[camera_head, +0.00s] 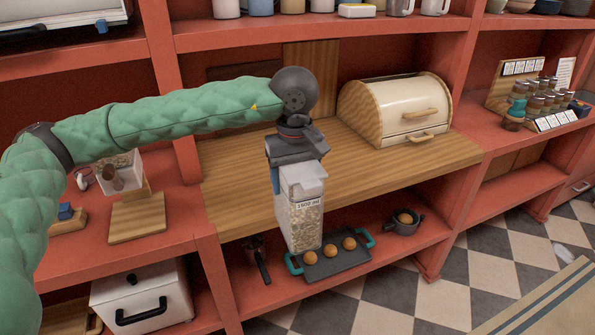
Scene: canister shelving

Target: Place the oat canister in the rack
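The canister hangs nearly upright in front of the wooden counter's front edge, above the lower shelf. The gripper hides part of the lid. A stepped rack (507,88) with several small jars stands on the right shelf; I cannot tell whether it is the task's rack. My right gripper is not in view.
A cream bread box (398,108) stands on the wooden counter (240,195). Below is a dark tray (338,263) with round buns and teal handles. A clear container (122,172) and a wooden block (137,220) are at left. Bare counter lies left of the canister.

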